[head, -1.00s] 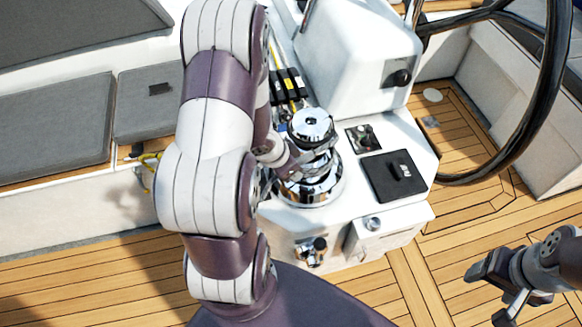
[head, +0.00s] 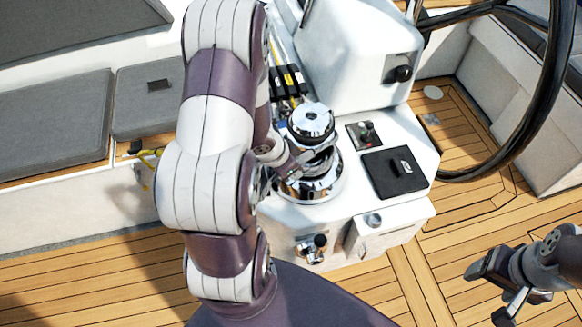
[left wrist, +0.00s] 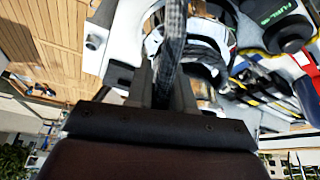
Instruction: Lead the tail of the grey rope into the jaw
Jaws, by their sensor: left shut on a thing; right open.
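The chrome winch (head: 322,187) stands on the white console, with its round top (head: 311,122) and the jaw region just under it. My left gripper (left wrist: 165,88) is shut on the grey rope (left wrist: 173,40), which shows as a dark woven strand running up from between the fingers in the left wrist view. I cannot tell whether the rope touches the jaw. My right gripper (head: 490,283) is open and empty over the deck at the lower right.
Rope clutches (head: 290,80) with black levers sit behind the winch. A black panel (head: 394,174) and a small lever (head: 367,132) are to its right. The steering wheel (head: 540,120) stands at the right. Grey cushions (head: 55,125) line the left. Teak deck in front is clear.

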